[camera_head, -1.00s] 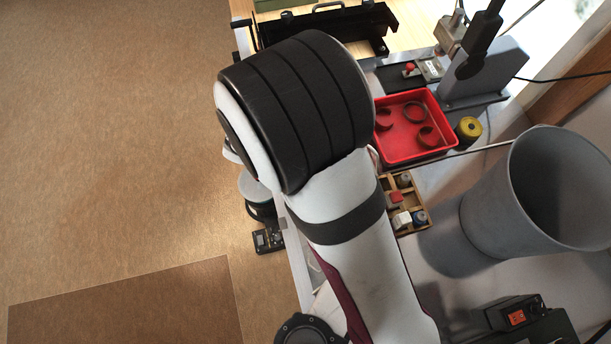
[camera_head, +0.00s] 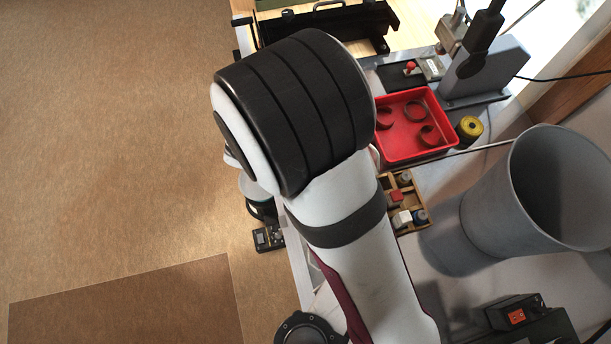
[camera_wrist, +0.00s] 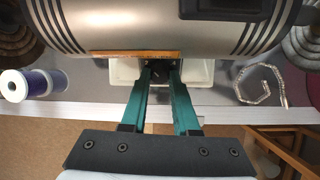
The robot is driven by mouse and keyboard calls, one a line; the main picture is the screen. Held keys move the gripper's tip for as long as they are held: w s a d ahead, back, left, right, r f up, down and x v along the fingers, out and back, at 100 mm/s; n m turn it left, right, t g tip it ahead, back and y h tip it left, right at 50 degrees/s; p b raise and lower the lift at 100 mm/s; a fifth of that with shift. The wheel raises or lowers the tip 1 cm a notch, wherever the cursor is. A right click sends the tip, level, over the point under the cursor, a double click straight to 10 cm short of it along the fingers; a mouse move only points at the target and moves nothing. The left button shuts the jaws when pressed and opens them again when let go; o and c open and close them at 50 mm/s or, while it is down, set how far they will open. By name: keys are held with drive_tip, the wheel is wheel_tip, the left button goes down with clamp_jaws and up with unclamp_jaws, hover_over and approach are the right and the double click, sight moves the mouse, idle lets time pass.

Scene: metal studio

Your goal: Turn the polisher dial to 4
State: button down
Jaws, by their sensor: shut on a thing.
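The polisher (camera_wrist: 160,30) fills the top of the wrist view as a silver cylindrical body with dark grooves and a wheel (camera_wrist: 18,40) at its left end, another at its right. My gripper (camera_wrist: 160,72) has two teal fingers reaching up to the polisher's lower front, below an orange-brown strip. The fingers are shut on a small dark part there, which appears to be the dial. In the head view my arm covers the polisher, the dial and my gripper.
In the wrist view a spool of blue thread (camera_wrist: 38,83) lies left, a coiled chain (camera_wrist: 262,84) right, and a pale tray (camera_wrist: 195,72) behind the fingers. In the head view a red tray (camera_head: 440,147), wooden organizer (camera_head: 412,222) and grey bucket (camera_head: 500,205) stand right of my arm.

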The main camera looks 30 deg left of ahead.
drive_tip(key=m, duration=0.5)
drive_tip(key=shift+t, duration=0.3)
drive_tip(key=m, duration=0.4)
drive_tip(key=shift+m+t, duration=0.3)
drive_tip(key=shift+m, duration=0.1)
drive_tip(key=m, duration=0.5)
drive_tip(key=m+h, duration=0.1)
drive_tip(key=m, duration=0.4)
drive_tip(key=shift+t, duration=0.3)
drive_tip(key=shift+m, duration=0.3)
drive_tip(key=c, duration=0.7)
unclamp_jaws()
drive_tip(key=shift+o, duration=0.2)
